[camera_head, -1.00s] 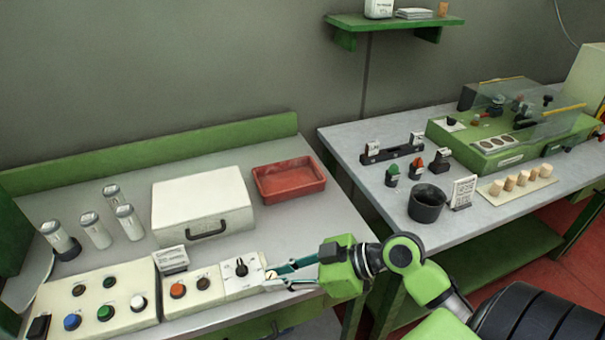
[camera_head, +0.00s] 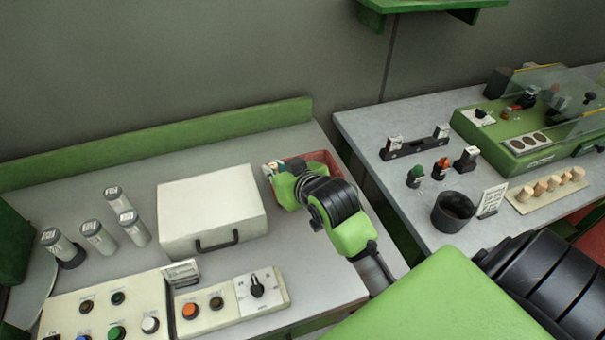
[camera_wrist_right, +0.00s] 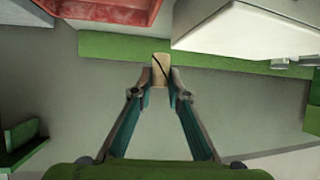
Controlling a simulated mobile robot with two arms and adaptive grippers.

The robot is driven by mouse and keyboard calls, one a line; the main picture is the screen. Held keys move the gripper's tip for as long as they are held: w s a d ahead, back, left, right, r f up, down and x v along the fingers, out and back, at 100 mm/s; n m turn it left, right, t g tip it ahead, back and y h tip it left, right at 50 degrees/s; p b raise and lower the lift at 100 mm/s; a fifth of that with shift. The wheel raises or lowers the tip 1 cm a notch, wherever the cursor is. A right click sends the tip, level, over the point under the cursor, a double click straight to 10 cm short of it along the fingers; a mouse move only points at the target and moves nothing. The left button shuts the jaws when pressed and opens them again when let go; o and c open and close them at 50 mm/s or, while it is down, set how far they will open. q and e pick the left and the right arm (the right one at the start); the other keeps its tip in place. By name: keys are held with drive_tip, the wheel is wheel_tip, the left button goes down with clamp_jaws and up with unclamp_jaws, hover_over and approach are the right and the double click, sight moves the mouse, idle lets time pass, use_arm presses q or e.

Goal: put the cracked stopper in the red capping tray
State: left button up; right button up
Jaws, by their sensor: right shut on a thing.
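The cracked stopper (camera_wrist_right: 160,70), a pale cork with a dark diagonal line across it, is between the fingertips of my right gripper (camera_wrist_right: 160,78) in the right wrist view. My right gripper (camera_head: 268,168) is shut on it, at the left side of the red capping tray (camera_head: 325,157) in the head view. My gripper and wrist hide much of the tray there. The tray (camera_wrist_right: 100,10) also shows at the upper left of the wrist view, apart from the stopper. My left gripper is not in view.
A white case (camera_head: 212,205) stands left of the tray. Several grey cylinders (camera_head: 98,236) and button boxes (camera_head: 265,290) are on the same bench. The right-hand bench holds a black cup (camera_head: 452,212) and a board with several corks (camera_head: 545,188).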

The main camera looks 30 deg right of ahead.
drive_tip(key=w+d+f, duration=0.1)
drive_tip(key=d+f, duration=0.1)
drive_tip(key=d, duration=0.1)
drive_tip(key=w+d+f+p, duration=0.1)
drive_tip(key=d+f, duration=0.2)
drive_tip(key=d, duration=0.1)
drive_tip(key=w+d+f, duration=0.1)
drive_tip(key=d+f, duration=0.2)
drive_tip(key=shift+w+d+p, duration=0.3)
drive_tip(key=shift+w+p, duration=0.1)
drive_tip(key=shift+w+d+f, duration=0.1)
drive_tip(key=shift+d+f, duration=0.3)
drive_tip(key=shift+f, duration=0.05)
drive_tip(key=shift+f+p, duration=0.6)
drive_tip(key=shift+f, duration=1)
drive_tip(key=shift+o, duration=1.2)
drive_tip(key=shift+f, duration=0.15)
drive_tip(key=o, duration=0.4)
